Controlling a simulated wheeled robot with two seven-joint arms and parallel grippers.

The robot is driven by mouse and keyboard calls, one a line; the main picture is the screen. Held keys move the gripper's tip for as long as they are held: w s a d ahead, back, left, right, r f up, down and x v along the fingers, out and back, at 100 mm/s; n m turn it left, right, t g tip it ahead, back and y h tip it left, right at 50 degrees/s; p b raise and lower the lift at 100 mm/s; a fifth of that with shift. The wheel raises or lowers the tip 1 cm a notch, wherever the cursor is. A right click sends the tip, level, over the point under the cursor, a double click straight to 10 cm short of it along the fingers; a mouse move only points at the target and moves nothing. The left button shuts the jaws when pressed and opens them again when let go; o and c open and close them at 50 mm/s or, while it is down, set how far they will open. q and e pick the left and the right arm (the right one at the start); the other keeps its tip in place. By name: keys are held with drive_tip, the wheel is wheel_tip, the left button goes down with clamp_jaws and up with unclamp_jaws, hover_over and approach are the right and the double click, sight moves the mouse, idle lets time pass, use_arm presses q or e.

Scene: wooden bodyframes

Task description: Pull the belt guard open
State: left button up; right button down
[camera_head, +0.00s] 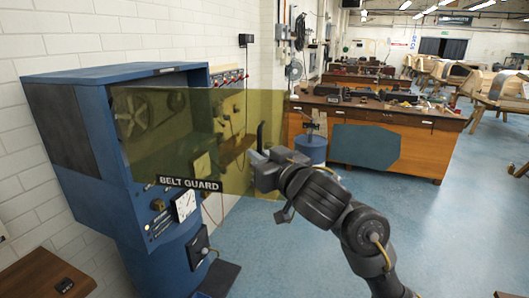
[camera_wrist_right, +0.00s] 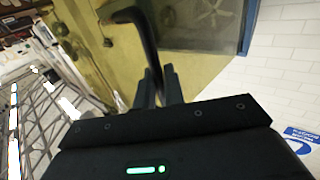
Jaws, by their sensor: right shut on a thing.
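The belt guard (camera_head: 235,120) is a see-through yellow panel with a black "BELT GUARD" label, on the front of a blue machine cabinet (camera_head: 95,130). Its right part reaches out past the cabinet's right side, so it stands at least partly swung out. A black handle (camera_head: 261,134) is near its right edge. My right gripper (camera_head: 257,160) is shut on this handle. In the right wrist view the fingers (camera_wrist_right: 160,85) close at the lower end of the curved handle (camera_wrist_right: 148,38), with the yellow guard behind. My left gripper is not in view.
A wooden workbench (camera_head: 400,115) with tools stands behind to the right, and a blue drum (camera_head: 311,150) is beside it. A brown wooden top (camera_head: 45,275) is at the lower left. The blue floor (camera_head: 450,220) at the right is mostly clear.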

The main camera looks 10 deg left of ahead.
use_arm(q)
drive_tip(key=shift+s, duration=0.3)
use_arm(e)
drive_tip(key=shift+r, duration=0.1)
drive_tip(key=c, duration=1.6)
unclamp_jaws()
drive_tip(key=shift+a, duration=0.1)
drive_tip(key=shift+c, duration=0.2)
